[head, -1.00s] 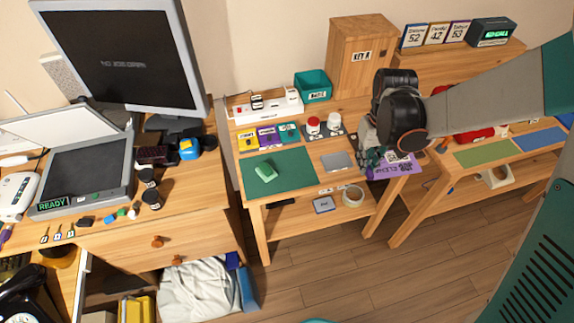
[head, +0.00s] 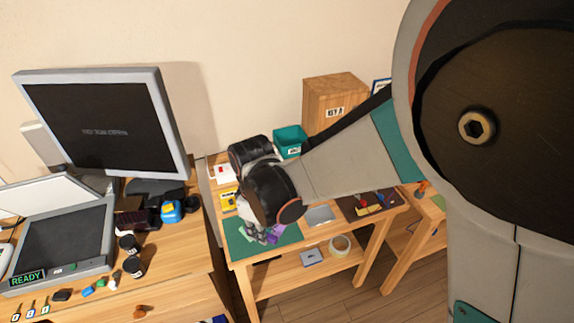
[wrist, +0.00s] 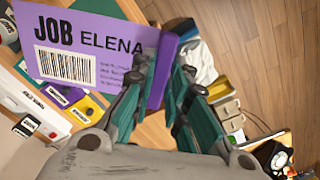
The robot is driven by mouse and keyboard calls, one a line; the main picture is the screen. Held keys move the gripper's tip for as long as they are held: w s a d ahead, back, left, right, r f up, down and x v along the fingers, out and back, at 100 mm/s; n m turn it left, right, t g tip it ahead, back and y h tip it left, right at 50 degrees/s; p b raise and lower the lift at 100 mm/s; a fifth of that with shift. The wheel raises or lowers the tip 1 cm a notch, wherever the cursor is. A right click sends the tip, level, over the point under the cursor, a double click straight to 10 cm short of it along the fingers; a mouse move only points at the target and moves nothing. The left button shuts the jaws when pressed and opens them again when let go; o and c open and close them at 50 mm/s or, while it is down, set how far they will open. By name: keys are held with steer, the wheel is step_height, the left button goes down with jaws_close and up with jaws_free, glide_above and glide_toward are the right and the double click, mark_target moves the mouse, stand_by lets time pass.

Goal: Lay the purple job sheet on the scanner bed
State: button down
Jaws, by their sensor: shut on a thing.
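The purple job sheet (wrist: 75,65) fills the upper left of the wrist view, with "JOB ELENA" and a barcode facing the camera. My gripper (wrist: 167,72) is shut on its right edge, a teal finger on each side. In the head view my gripper (head: 262,237) is above the green mat, and only a small purple part of the sheet (head: 276,234) shows. The scanner (head: 97,266) stands on the left desk, lid (head: 45,196) raised. Its dark bed (head: 62,240) looks empty, and its display reads "READY". My gripper is well to the right of it.
A monitor (head: 105,120) stands behind the scanner. Ink jars (head: 131,262), a blue item (head: 171,211) and small loose items lie to its right and front. A gap separates this desk from the middle table with its green mat (head: 235,240) and teal bin (head: 290,140).

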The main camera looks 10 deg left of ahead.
step_height(320, 180, down, 14)
steer(key=b, duration=0.4)
steer(key=shift+f, duration=0.15)
steer(key=c, duration=1.6)
jaws_free()
steer(key=shift+o, duration=0.2)
